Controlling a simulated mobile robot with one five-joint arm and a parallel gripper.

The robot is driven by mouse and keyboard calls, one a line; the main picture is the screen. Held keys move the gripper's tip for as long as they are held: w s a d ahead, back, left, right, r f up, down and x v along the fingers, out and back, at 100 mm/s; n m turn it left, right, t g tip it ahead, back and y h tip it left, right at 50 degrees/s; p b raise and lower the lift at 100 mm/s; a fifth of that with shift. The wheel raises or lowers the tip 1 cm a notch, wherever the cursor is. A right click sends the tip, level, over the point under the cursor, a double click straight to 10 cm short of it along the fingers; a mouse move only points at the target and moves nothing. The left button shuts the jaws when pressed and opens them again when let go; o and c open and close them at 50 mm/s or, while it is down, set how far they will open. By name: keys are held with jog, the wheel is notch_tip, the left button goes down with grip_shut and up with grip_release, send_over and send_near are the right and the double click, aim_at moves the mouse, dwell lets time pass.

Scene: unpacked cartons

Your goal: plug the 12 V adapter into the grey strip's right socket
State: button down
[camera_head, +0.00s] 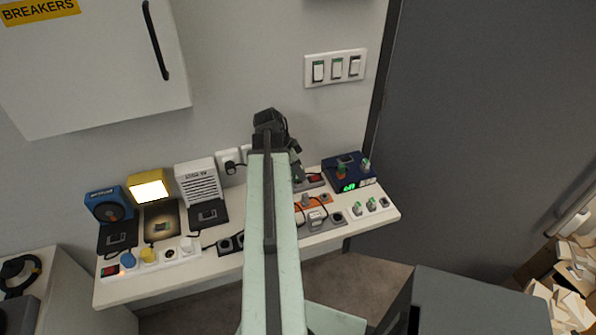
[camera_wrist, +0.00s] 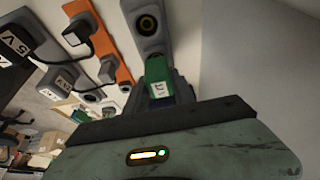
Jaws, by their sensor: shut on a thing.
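My gripper (camera_wrist: 160,92) is shut on a green adapter with a white label (camera_wrist: 160,78) in the wrist view; the label's print is too small to read surely. The grey strip (camera_wrist: 136,8) runs up from behind the adapter, with a round, empty-looking socket (camera_wrist: 148,23) above it. The adapter's far end is close to the strip's lower part; I cannot tell whether it touches or is seated. In the head view my gripper (camera_head: 296,165) is over the back of the bench, beside a grey strip with a red switch (camera_head: 315,178). The adapter is hidden there.
An orange strip (camera_wrist: 104,40) with plugs and cables lies left of the grey strip in the wrist view. The wall is close behind.

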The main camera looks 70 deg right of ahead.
jog(key=shift+f, duration=0.2)
jog(key=shift+f+b, duration=0.25)
jog(key=shift+b, duration=0.2)
jog(key=shift+f, duration=0.25)
dwell(0.6)
jog(key=c, duration=1)
grip_release()
jog(key=shift+o, duration=0.2)
jog(key=shift+r, duration=0.15)
